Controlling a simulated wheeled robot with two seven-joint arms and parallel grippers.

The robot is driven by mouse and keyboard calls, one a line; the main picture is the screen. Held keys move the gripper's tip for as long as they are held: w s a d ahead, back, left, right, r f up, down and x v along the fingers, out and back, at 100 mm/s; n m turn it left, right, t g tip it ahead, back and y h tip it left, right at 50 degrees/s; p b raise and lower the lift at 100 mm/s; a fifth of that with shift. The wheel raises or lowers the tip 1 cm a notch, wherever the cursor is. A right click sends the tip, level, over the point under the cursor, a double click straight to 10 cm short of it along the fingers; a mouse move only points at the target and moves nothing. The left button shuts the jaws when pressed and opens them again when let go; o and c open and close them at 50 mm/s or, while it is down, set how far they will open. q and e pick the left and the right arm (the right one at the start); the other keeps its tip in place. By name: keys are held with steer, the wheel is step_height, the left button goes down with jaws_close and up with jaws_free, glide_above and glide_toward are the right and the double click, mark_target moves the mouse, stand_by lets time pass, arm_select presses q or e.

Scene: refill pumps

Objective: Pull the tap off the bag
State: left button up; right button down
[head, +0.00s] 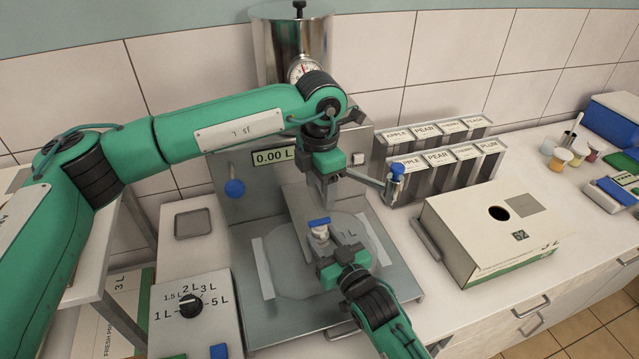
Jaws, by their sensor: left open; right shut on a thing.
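The tap (319,229), white with a blue top, stands at the middle of the bag station. The clear bag (285,272), with a "1 L" print, lies flat on the grey metal plate beneath it. My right gripper (326,249) comes in from the lower right and is shut on the tap, just below its blue top. The join between tap and bag is hidden by the fingers. My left gripper (328,190) points down, open and empty, above and behind the tap.
The filling machine (250,205) with a "0.00 L" display stands behind. A metal arm with a blue knob (397,171) reaches right.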

mark_target(320, 221)
arm_select(q)
step_height(320, 221, down, 11)
steer(key=shift+f+m, duration=0.1)
steer(key=shift+m, duration=0.9)
steer(key=c, duration=1.2)
steer(key=shift+c, duration=0.2)
steer(key=shift+r, duration=0.4)
steer(key=shift+r, duration=0.95)
steer(key=shift+r, duration=0.1)
